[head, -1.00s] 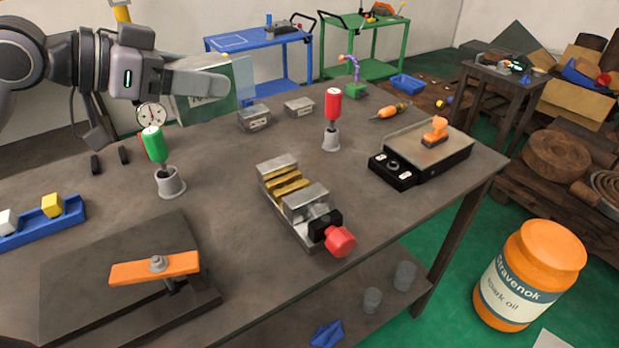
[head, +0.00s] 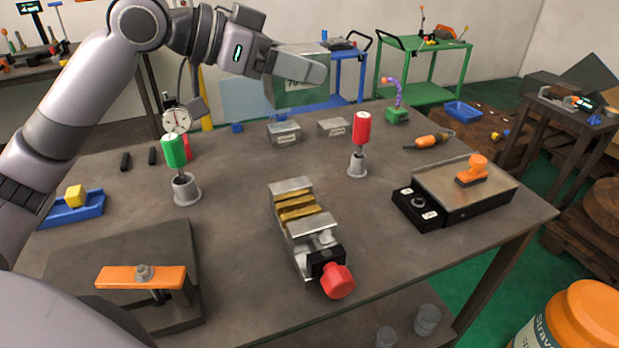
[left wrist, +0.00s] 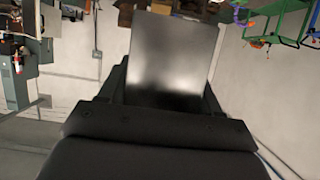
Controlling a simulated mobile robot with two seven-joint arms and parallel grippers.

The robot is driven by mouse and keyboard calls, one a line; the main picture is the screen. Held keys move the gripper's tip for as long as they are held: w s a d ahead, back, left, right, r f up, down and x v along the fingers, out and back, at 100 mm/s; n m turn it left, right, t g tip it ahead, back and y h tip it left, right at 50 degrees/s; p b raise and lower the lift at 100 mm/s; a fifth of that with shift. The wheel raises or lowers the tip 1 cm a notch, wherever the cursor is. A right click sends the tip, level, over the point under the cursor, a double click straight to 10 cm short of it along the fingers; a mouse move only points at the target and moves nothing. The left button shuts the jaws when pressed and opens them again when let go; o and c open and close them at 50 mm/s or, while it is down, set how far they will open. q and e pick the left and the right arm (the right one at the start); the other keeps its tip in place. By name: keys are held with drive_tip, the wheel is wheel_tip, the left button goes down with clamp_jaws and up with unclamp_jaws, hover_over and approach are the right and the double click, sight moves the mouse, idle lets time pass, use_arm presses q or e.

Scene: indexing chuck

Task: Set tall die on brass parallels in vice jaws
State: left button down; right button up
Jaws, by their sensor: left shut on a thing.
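In the left wrist view the die (left wrist: 173,50) fills the space between the dark fingers. The vice (head: 307,232) stands mid-table with a red knob at its near end. Two brass parallels (head: 298,207) lie between its jaws, with nothing on them. The gap between die and vice is wide. My right gripper is out of view.
Two low labelled blocks (head: 284,133) (head: 333,127) sit behind the vice. A red-handled tool (head: 361,128) and a green-handled tool (head: 174,152) stand upright in holders on either side. A flat grey unit (head: 462,190) lies right; an orange clamp bar (head: 142,277) lies front left.

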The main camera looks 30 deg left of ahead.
use_arm(q)
drive_tip(key=shift+f+b, duration=1.35)
drive_tip(key=shift+f, duration=8.45)
drive_tip(key=shift+f, duration=0.6)
drive_tip(key=shift+c, duration=1.1)
unclamp_jaws()
drive_tip(key=shift+f, duration=0.2)
